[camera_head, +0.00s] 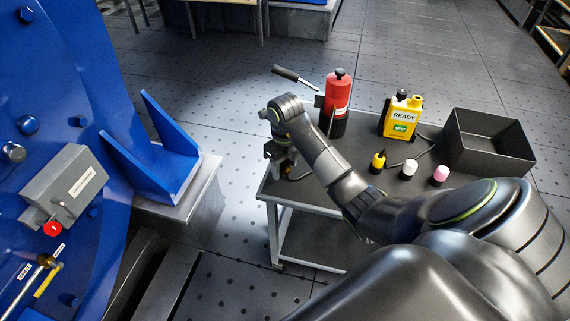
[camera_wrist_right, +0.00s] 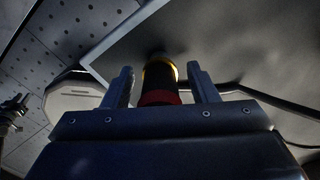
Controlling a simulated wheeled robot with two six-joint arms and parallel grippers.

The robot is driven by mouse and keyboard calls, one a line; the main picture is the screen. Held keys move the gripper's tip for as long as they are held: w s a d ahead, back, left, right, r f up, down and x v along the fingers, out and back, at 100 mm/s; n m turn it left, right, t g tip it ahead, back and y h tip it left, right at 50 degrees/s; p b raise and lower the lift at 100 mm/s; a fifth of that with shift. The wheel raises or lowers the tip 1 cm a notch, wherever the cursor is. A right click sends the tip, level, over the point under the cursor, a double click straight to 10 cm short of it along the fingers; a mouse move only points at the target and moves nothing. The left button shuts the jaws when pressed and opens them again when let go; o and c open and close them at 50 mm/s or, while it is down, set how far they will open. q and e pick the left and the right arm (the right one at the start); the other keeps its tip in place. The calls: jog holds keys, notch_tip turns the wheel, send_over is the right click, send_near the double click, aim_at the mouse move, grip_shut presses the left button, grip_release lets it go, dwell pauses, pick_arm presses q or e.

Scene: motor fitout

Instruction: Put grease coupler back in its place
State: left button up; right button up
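My right gripper (camera_head: 281,160) points down at the left end of the dark cart top. In the right wrist view its two fingers (camera_wrist_right: 160,70) stand on either side of a short dark cylinder (camera_wrist_right: 160,82) with a gold rim and a red band, probably the grease coupler. Narrow gaps show between the cylinder and both fingers, so the gripper looks open around it. The cylinder's near end is hidden by the gripper body. In the head view the coupler is not clearly seen behind the gripper. My left gripper is not in view.
On the cart (camera_head: 330,196) stand a red canister (camera_head: 337,95), a yellow READY bottle (camera_head: 400,117), three small bottles (camera_head: 409,169) and a black open bin (camera_head: 489,141). A black-handled lever (camera_head: 287,73) is beside the canister. A blue machine (camera_head: 60,110) stands at left.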

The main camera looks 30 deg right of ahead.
jog(key=shift+r, duration=0.1)
jog(key=shift+r, duration=0.25)
notch_tip(320, 180, up, 2)
jog(key=shift+r+p, duration=0.2)
jog(key=shift+p, duration=0.25)
notch_tip(320, 180, up, 14)
jog(key=p, duration=1.4)
jog(key=shift+r, duration=0.15)
